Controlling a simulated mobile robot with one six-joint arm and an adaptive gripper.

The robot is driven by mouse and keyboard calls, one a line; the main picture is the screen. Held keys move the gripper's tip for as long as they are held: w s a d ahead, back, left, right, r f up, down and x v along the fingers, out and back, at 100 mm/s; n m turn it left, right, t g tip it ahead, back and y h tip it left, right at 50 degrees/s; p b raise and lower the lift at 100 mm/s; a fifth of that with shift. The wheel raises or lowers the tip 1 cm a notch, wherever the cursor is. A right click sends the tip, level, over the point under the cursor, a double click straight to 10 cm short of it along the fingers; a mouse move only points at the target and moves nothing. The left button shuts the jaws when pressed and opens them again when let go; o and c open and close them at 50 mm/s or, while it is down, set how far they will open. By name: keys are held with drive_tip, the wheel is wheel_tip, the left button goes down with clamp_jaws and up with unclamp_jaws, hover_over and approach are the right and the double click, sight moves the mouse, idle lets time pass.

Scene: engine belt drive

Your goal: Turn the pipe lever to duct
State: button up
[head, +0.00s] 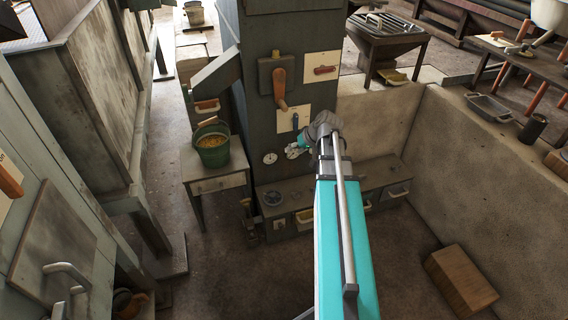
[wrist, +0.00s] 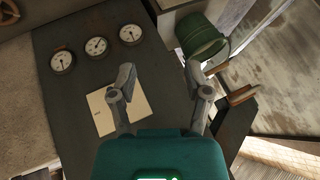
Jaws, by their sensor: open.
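The dark column (head: 262,55) in the head view carries several handles. A lever with a long wooden grip (head: 280,88) hangs down from a box on its front. A small dark lever (head: 295,122) sits on a cream plate below it, and a red handle (head: 323,69) sits on another cream plate to the right. I cannot tell which is the pipe lever.
A green bucket (head: 213,147) stands on a small table left of the column; the bucket also shows in the wrist view (wrist: 201,38). Several gauges (wrist: 96,46) are on the dark panel. A low wall (head: 480,150) closes the right side. A wooden box (head: 461,281) lies on the floor.

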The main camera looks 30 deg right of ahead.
drive_tip(key=s+a+f+g, duration=0.1)
drive_tip(key=a, duration=0.5)
drive_tip(key=shift+s+a+n+g, duration=0.2)
drive_tip(key=shift+a+n+g, duration=0.1)
drive_tip(key=shift+a+n, duration=0.1)
drive_tip(key=shift+a, duration=0.1)
drive_tip(key=s+a+f+n+g+h, duration=0.1)
drive_tip(key=s+a+g, duration=0.15)
drive_tip(key=a, duration=0.45)
drive_tip(key=s+a+g+h, duration=0.1)
drive_tip(key=s+a, duration=0.3)
drive_tip(key=a, duration=0.4)
drive_tip(key=s+a+f+n+g+h, duration=0.1)
drive_tip(key=s+a+g, duration=0.15)
drive_tip(key=a, duration=0.45)
wheel_tip(320, 180, up, 24)
drive_tip(key=t+p, duration=0.1)
drive_tip(key=p, duration=2.4)
drive_tip(key=shift+s+r, duration=0.2)
drive_tip(key=shift+r, duration=0.05)
